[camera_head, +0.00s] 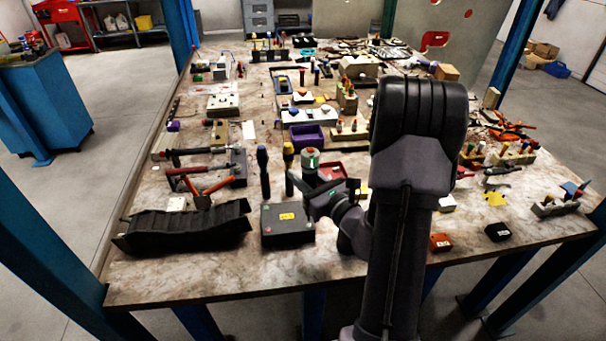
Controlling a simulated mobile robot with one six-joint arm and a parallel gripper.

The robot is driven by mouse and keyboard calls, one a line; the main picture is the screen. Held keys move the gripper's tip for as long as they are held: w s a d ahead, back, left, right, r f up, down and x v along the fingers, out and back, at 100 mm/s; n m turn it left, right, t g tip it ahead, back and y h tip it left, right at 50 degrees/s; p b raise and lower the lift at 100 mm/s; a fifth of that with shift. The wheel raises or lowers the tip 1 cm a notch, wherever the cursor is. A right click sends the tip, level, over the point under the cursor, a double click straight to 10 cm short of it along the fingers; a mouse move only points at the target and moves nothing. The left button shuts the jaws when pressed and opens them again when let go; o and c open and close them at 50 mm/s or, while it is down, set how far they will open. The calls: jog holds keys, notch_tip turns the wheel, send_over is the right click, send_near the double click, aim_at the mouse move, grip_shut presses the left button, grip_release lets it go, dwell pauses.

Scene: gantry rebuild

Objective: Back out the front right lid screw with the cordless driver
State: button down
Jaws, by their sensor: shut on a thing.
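A low dark box (287,237) with a yellow label on its lid stands near the table's front edge, left of my arm. Small marks show near its lid corners, too small to tell as screws. My gripper (309,197) is just above and beside the box's right side. It is shut on an upright, dark body with a pale green top (311,156), which looks like the cordless driver. My wrist hides part of its lower end. I cannot tell whether its tip touches a screw.
A blue-handled screwdriver (263,172) and a yellow-handled one (288,160) stand upright behind the box. A black ribbed tray-like piece (185,229) lies to the left. A purple bin (307,136) and many tools crowd the table behind. Bare tabletop (200,278) shows along the front.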

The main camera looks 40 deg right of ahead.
jog(key=shift+s+f+b, duration=0.1)
jog(key=shift+f+b, duration=1.1)
dwell(1.7)
jog(key=shift+r, duration=0.1)
jog(key=shift+r+p, duration=1.4)
jog(key=shift+r, duration=0.3)
notch_tip(320, 180, up, 4)
jog(key=p, duration=0.3)
